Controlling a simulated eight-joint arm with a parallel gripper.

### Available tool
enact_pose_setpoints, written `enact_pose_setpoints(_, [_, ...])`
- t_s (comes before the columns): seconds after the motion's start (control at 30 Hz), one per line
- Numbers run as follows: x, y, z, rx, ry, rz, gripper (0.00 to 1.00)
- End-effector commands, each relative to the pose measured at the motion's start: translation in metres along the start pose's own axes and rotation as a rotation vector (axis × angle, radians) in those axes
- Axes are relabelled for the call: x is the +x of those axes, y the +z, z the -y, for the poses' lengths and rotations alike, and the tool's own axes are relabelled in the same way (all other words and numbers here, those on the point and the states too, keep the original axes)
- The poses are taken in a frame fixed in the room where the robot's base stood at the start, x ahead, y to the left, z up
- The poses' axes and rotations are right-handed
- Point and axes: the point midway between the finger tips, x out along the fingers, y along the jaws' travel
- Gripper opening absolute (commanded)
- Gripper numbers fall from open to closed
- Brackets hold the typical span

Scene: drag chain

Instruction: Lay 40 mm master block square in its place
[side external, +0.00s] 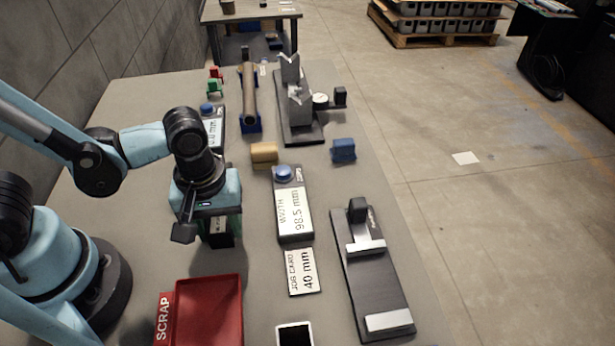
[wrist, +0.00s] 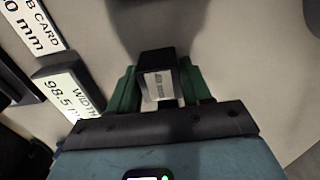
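My gripper (side external: 219,236) points down over the table to the left of the width readout, with its green fingers on both sides of a dark block with a pale label (side external: 221,226). In the wrist view the same dark block (wrist: 160,85) sits between the fingers (wrist: 160,92), which appear to press on its sides. I take it for the master block, but its label is too small to read. I cannot tell whether its bottom touches the table. The job card (side external: 300,271) reads 40 mm and lies flat.
The width readout (side external: 294,210) shows 98.5 mm. A red scrap tray (side external: 240,300) is at the front. A black fixture with pale pads (side external: 374,285) lies at the right edge. A yellow block (side external: 264,153), a blue block (side external: 343,150) and a V-block stand (side external: 300,135) are farther back.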

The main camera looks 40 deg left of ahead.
Motion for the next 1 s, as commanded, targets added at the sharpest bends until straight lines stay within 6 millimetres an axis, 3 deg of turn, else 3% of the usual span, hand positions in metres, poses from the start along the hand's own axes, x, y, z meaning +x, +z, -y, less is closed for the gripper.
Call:
enact_pose_setpoints(0.03, [0.0, 0.0, 0.0, 0.0, 0.0, 0.0, 0.4])
enact_pose_setpoints(0.3, [0.0, 0.0, 0.0, 0.0, 0.0, 0.0, 0.0])
enact_pose_setpoints(0.73, [-0.002, 0.0, 0.0, 0.0, 0.0, 0.0, 0.0])
enact_pose_setpoints(1.0, [-0.016, 0.0, 0.0, 0.0, -0.001, 0.001, 0.0])
